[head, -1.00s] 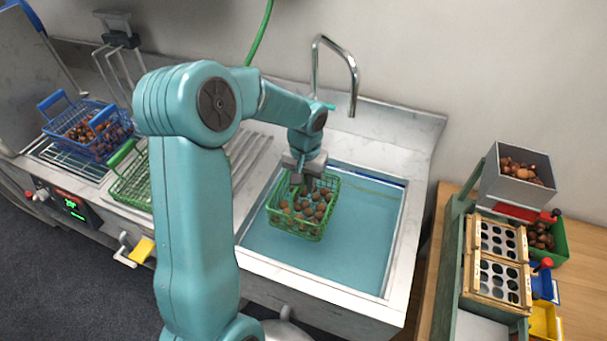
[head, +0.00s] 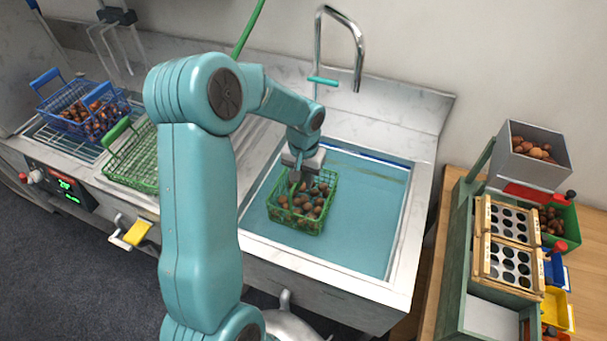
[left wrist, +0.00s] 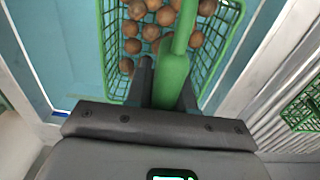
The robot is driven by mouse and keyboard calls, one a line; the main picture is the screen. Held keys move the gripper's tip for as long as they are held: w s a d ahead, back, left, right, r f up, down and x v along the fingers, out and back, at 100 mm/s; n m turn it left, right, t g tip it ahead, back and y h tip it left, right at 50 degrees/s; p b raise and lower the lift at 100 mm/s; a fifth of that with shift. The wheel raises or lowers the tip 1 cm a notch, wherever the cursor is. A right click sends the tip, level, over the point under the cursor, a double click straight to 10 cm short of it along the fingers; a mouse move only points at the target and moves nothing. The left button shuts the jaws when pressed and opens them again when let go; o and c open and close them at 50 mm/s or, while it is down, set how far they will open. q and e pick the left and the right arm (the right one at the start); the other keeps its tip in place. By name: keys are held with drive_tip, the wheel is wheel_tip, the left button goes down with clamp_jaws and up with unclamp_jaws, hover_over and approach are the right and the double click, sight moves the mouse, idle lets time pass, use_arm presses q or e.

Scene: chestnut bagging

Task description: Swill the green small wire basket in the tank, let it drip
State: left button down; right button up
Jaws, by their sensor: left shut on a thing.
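The green small wire basket (head: 300,223) holds brown chestnuts and is over or in the blue-green water of the tank (head: 362,240). Whether its bottom is under the surface is hard to tell. My left gripper (head: 303,181) is above the basket, shut on its green handle (left wrist: 173,78). In the left wrist view, the basket's mesh wall (left wrist: 228,40) and the chestnuts show beyond the fingers. My right gripper is not in view.
Left of the tank, an empty green basket (head: 138,170) and a blue basket with chestnuts (head: 100,110) sit on the counter. A tap (head: 357,60) stands behind the tank. A bench with a grey bin (head: 528,160) is at the right. Open water surrounds the basket.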

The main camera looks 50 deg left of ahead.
sight(310, 205)
use_arm(q)
drive_tip(key=shift+w+f+b, duration=0.1)
drive_tip(key=shift+f+b, duration=3.7)
drive_tip(key=shift+f, duration=0.85)
drive_tip(key=shift+w+d, duration=0.25)
drive_tip(key=shift+d, duration=0.2)
drive_tip(key=shift+w+d, duration=0.2)
drive_tip(key=shift+d, duration=0.25)
drive_tip(key=shift+a, duration=0.1)
